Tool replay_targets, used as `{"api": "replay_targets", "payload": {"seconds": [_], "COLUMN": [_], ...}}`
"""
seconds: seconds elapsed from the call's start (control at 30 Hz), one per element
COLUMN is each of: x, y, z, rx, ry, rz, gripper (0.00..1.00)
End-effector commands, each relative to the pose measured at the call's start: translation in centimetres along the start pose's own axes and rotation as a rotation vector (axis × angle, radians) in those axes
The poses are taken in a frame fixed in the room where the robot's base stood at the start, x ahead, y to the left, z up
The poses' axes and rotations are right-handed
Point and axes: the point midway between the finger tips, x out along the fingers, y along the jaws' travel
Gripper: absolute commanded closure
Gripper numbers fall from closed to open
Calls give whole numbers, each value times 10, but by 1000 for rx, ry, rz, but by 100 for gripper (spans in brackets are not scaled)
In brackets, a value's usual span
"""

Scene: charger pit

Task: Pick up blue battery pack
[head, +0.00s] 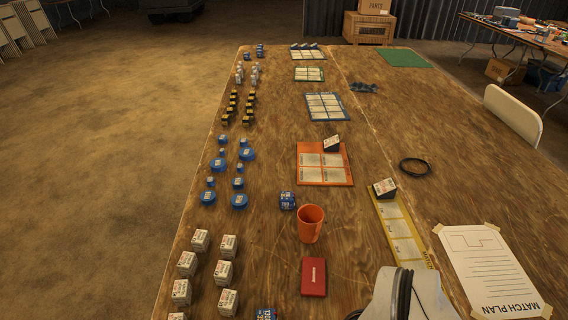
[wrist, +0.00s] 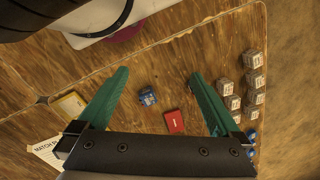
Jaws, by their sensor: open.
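A blue battery pack (head: 288,200), a small box with a pale label, stands on the wooden table left of the orange cup. Another blue box (head: 265,314) is cut off by the bottom edge of the head view. In the wrist view one blue box (wrist: 147,97) shows between my fingers, beside the red box (wrist: 174,122); I cannot tell which of the two it is. My gripper (wrist: 159,74) is open with its green fingers wide apart and empty, above the table. Its fingers do not show in the head view.
The orange cup (head: 310,224) and red box (head: 314,278) stand close to the blue pack. White boxes (head: 228,247) and round blue items (head: 240,201) line the left edge. A yellow mat (head: 401,238) and match plan sheet (head: 489,272) lie right.

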Motion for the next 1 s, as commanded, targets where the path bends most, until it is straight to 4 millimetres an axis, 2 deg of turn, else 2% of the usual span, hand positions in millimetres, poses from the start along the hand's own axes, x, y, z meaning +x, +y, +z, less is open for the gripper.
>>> {"api": "replay_targets", "payload": {"seconds": [0.57, 0.63, 0.67, 0.73, 0.77, 0.8, 0.83, 0.9, 0.97, 1.0], "x": [0, 0, 0, 0, 1, 3, 6, 20, 40, 56], "y": [0, -11, -23, -72, -101, -144, -176, -238, -275, -290], "z": [0, -10, -20, -61, -85, -119, -146, -206, -250, -274], "rx": [-1, -26, -52, -135, -169, -206, -221, -217, -188, -162], "ry": [0, 15, 32, 113, 166, 254, 329, 516, 684, 793], "rz": [0, -24, -49, -150, -205, -279, -327, -394, -391, -359], "gripper": [0, 0, 0, 0, 0, 0, 0, 0, 0, 0]}}
